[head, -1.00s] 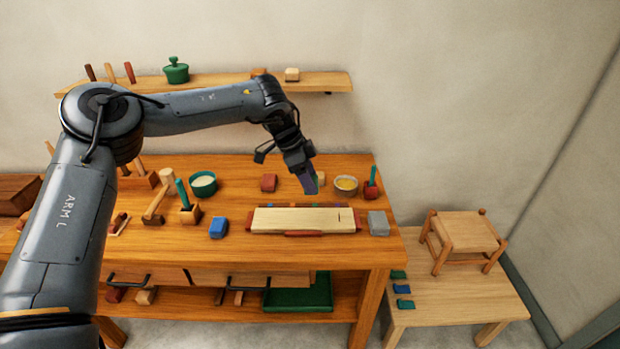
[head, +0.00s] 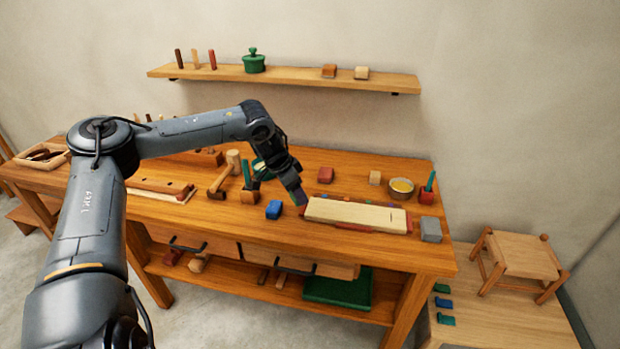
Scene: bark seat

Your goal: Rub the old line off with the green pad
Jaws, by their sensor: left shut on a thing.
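A pale wooden board (head: 350,213) lies on the workbench with reddish supports showing along its front edge. The old line on it is too faint here to place surely. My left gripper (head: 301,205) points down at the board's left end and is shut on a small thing. That thing is mostly hidden by the fingers; it is likely the green pad, of which a green edge showed earlier. I cannot tell whether it touches the board. My right gripper is out of view.
A mallet (head: 220,182) stands left. A stool (head: 520,256) stands at right.

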